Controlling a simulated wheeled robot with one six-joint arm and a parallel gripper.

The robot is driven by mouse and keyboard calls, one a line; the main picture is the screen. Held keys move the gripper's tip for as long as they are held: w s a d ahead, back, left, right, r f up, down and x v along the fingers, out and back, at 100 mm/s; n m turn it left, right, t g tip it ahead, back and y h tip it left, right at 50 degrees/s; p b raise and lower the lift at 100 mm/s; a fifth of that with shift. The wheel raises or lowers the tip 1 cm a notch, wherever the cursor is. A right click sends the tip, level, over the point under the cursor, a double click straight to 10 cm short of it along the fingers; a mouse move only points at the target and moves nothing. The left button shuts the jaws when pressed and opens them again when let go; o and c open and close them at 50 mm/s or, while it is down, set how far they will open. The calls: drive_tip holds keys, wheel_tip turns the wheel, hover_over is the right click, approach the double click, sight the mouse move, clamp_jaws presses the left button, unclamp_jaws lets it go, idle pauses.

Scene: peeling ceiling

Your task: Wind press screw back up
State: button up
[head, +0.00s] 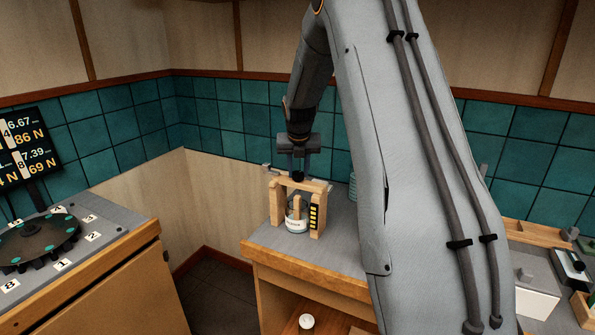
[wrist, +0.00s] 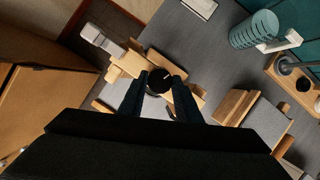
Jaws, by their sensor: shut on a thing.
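A small wooden press (head: 277,206) stands on the grey top of a wooden counter. A jar with a white label (head: 295,225) sits inside its frame, with a wooden piece above it. A black strip with yellow marks (head: 314,216) is on its right post. My gripper (head: 298,174) reaches down to the press's crossbar from above. In the wrist view, my gripper (wrist: 158,92) is shut on the round black knob of the press screw (wrist: 158,82), one dark finger on each side. The screw's shaft is hidden below the knob.
A numbered dark turntable (head: 38,240) and a display (head: 24,150) stand on the left bench, across a floor gap. A teal ribbed stack (wrist: 255,30) is on the counter near the press. Trays and a white box (head: 533,288) lie at right.

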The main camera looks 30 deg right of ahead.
drive_tip(key=shift+s+f+n, duration=0.1)
drive_tip(key=shift+s+n, duration=0.05)
drive_tip(key=shift+n, duration=0.15)
drive_tip(key=o, duration=1.1)
drive_tip(key=shift+c, duration=0.2)
drive_tip(key=shift+r, duration=0.55)
drive_tip(key=b+v, duration=0.3)
drive_tip(key=v, duration=0.4)
drive_tip(key=shift+s, duration=0.15)
drive_tip(key=shift+f, duration=0.1)
